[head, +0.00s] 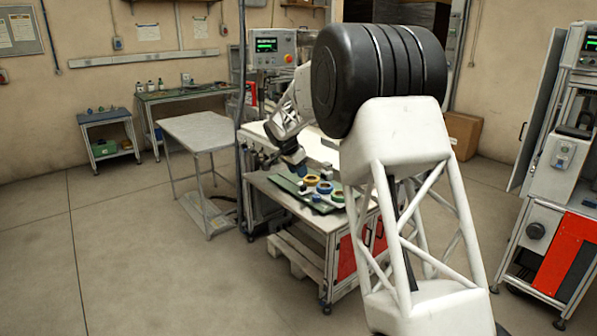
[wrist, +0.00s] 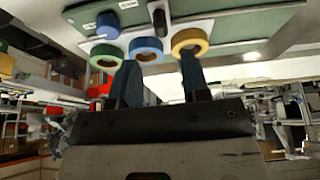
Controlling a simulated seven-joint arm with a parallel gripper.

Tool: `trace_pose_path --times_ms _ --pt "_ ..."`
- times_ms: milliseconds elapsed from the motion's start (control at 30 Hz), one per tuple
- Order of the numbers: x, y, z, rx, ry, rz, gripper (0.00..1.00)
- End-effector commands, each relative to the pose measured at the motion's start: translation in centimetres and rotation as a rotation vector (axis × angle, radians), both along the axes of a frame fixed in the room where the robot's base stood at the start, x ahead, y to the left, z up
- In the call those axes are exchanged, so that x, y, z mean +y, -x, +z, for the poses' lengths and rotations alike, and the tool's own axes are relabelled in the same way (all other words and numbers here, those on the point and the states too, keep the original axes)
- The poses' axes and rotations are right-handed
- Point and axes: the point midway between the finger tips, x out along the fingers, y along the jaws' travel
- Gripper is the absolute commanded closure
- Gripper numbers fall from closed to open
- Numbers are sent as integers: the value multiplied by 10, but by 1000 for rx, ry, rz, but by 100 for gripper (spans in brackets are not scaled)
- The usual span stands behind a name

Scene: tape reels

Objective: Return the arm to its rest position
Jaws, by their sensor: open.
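My gripper (wrist: 160,84) is open in the wrist view, its two dark blue fingers apart with nothing held between them. In the head view my gripper (head: 297,167) hangs just left of the tape reels, above the bench edge. A yellow reel (wrist: 190,42), a blue reel (wrist: 146,50) and a green reel (wrist: 106,57) stand out beyond the fingertips in the wrist view. In the head view the yellow reel (head: 311,180) and the blue reel (head: 325,188) lie on a green board (head: 290,186). My own arm covers the right part of the bench.
The reels' bench (head: 325,222) has red panels below. A grey table (head: 200,130) stands to its left, with a small trolley (head: 107,118) and a green-topped table (head: 185,92) farther back. A machine (head: 560,160) stands at the right. The floor at the front left is clear.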

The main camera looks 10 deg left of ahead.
Motion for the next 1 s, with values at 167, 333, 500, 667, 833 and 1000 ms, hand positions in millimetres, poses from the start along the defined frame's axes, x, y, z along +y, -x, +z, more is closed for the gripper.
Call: trace_pose_path --times_ms 167,333,500,667,833,1000 --pt "-3 2 3 1 -1 3 57" --pt "-14 13 14 9 -2 17 57" --pt "-35 36 33 24 -3 47 57" --pt "-59 63 53 42 -7 83 57" --pt "-84 95 73 61 -11 124 57" --pt "-108 129 90 77 -15 164 57"
